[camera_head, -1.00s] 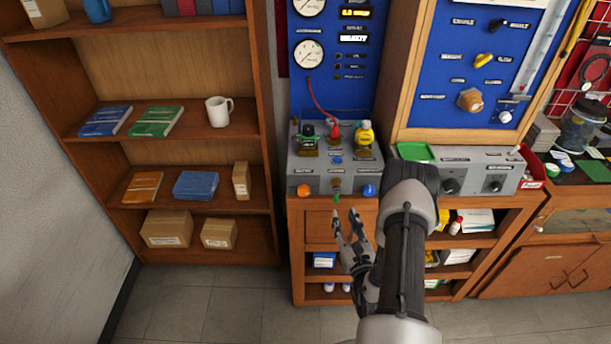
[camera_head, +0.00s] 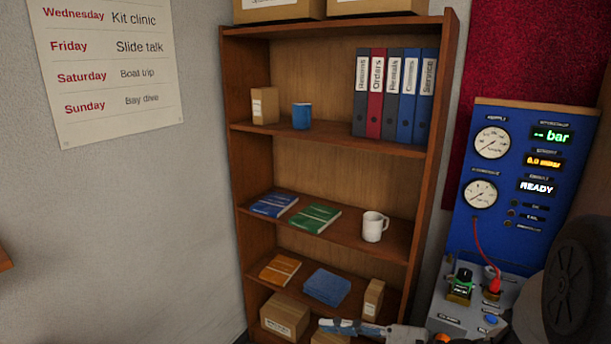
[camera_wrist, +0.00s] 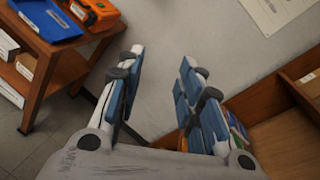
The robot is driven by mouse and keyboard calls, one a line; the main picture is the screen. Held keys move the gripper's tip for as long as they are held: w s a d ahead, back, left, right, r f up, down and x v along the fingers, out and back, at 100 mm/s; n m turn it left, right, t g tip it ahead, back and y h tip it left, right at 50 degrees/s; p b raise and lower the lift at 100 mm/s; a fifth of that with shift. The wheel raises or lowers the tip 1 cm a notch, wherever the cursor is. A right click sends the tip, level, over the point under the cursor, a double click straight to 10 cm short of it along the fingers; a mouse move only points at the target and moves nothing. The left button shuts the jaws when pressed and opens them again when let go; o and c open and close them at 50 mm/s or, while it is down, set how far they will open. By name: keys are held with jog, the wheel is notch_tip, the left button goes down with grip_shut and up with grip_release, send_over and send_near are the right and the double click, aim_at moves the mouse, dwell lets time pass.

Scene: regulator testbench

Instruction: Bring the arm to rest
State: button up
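My gripper (camera_wrist: 162,56) is open in the wrist view, its two blue-padded fingers apart with nothing between them. Bare wall shows through the gap. In the head view my gripper (camera_head: 335,325) is at the bottom edge, pointing left, in front of the low part of the bookshelf (camera_head: 436,200). Part of my arm (camera_head: 575,290) fills the lower right corner of the head view and hides part of the test bench.
The blue gauge panel (camera_head: 515,200) and grey regulator box (camera_head: 455,320) stand right of the shelf. A white mug (camera_head: 374,227) stands on the shelf. The wrist view shows a wooden table with a blue tray (camera_wrist: 45,18) and an orange case (camera_wrist: 95,13).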

jog(key=s+a+n+g+h, duration=0.2)
jog(key=s+n+g+h, duration=0.45)
jog(key=s+n, duration=0.6)
jog(key=s+d+r+n+t+h, duration=0.2)
jog(key=s+d+t+h, duration=0.3)
jog(key=d+h, duration=0.4)
jog(key=shift+d+r+n+t, duration=0.2)
jog(key=shift+d+n+t, duration=0.25)
jog(key=shift+d+n, duration=0.45)
